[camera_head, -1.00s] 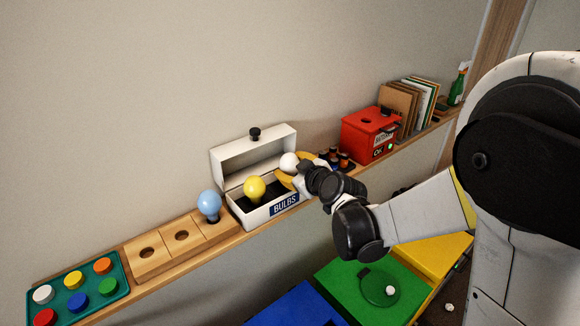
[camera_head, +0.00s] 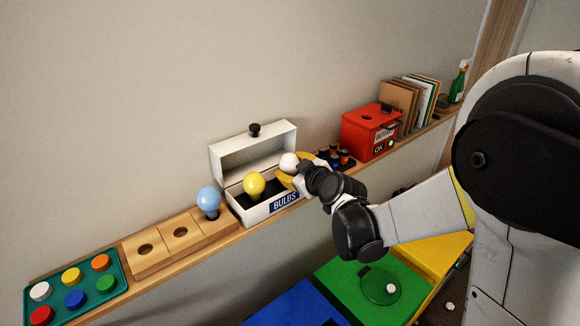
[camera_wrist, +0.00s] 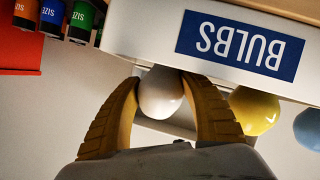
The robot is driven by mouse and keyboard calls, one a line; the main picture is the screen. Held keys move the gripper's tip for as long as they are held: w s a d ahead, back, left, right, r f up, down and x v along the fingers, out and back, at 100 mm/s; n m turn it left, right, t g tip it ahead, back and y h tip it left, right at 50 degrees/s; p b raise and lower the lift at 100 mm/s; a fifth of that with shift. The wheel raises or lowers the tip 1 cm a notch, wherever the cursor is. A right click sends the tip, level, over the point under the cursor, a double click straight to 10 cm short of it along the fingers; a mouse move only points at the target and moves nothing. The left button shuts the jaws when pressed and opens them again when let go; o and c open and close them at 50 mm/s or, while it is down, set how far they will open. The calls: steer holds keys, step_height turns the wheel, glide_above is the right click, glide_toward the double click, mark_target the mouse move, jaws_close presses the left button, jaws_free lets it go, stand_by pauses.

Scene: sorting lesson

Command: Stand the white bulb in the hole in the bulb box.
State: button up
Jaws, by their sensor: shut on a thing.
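The white bulb (camera_head: 289,162) is held between the yellow fingers of my gripper (camera_head: 292,176), which is shut on it at the right end of the bulb box. The bulb box (camera_head: 250,213) is white, with its lid open at the back and a blue BULBS label on its front. In the wrist view the white bulb (camera_wrist: 161,92) sits between my fingertips (camera_wrist: 162,88); its base is hidden behind the box edge (camera_wrist: 140,40). I cannot tell whether the base is in a hole. A yellow bulb (camera_head: 254,185) stands in the box, left of the white one.
A blue bulb (camera_head: 209,200) stands in a wooden block (camera_head: 163,256) with empty holes, left of the box. A teal tray (camera_head: 126,291) of coloured discs lies further left. Small dark batteries (camera_head: 345,157) and a red box (camera_head: 372,130) stand right of my gripper.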

steer(key=shift+f+b, duration=0.5)
steer(key=shift+b, duration=0.05)
stand_by(1.2)
stand_by(0.8)
steer(key=o, duration=0.5)
steer(key=o, duration=0.6)
steer(key=shift+r+p, duration=0.95)
steer(key=shift+r, duration=0.65)
stand_by(0.6)
steer(key=shift+r+p, duration=2.6)
steer(key=shift+r, duration=1.05)
